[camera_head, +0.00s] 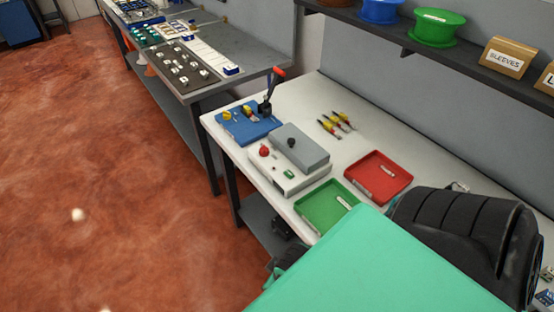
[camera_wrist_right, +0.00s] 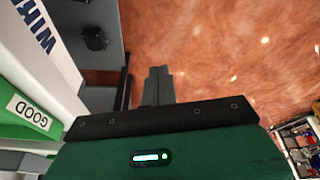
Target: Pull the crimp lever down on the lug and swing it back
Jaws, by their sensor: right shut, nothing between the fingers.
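The crimp lever (camera_head: 278,74) stands up with a red-orange grip at its top, tilted a little to the right. Its black tool body (camera_head: 265,107) is at the right back of a blue base (camera_head: 247,130) on the white bench. Small yellow and dark parts are on the blue base; I cannot make out the lug. My right gripper (camera_wrist_right: 158,82) is shut and empty in the right wrist view, over the floor beside the bench edge. It is far from the lever. My left gripper is not in view.
A white device (camera_head: 288,177) with a grey top and red knob stands near the blue base. A green tray (camera_head: 318,205), a red tray (camera_head: 363,181) and yellow-red tools (camera_head: 336,124) lie on the bench. My teal and black arm parts cover the lower right.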

